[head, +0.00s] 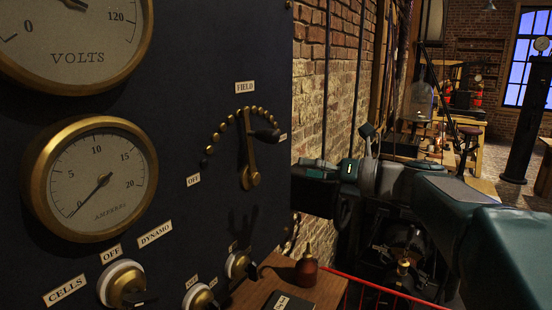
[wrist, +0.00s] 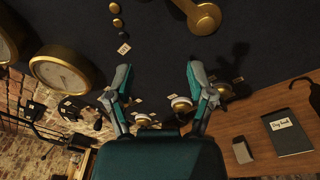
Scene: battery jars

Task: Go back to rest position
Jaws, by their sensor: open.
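My gripper (wrist: 158,78) is open and empty in the wrist view, its two teal-tipped fingers spread wide in front of the dark switch panel. In the head view my gripper (head: 320,170) is beside the panel's right edge, with my arm reaching in from the right. It looks apart from the brass field lever (head: 250,160), whose black handle points right, toward the end of its arc of brass studs. The gripper's exact distance from the panel is hard to tell.
The panel carries a volts gauge (head: 75,35), an amperes gauge (head: 95,180) and several knobs, including the cells knob (head: 122,282). A brick wall (head: 340,80) stands behind.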

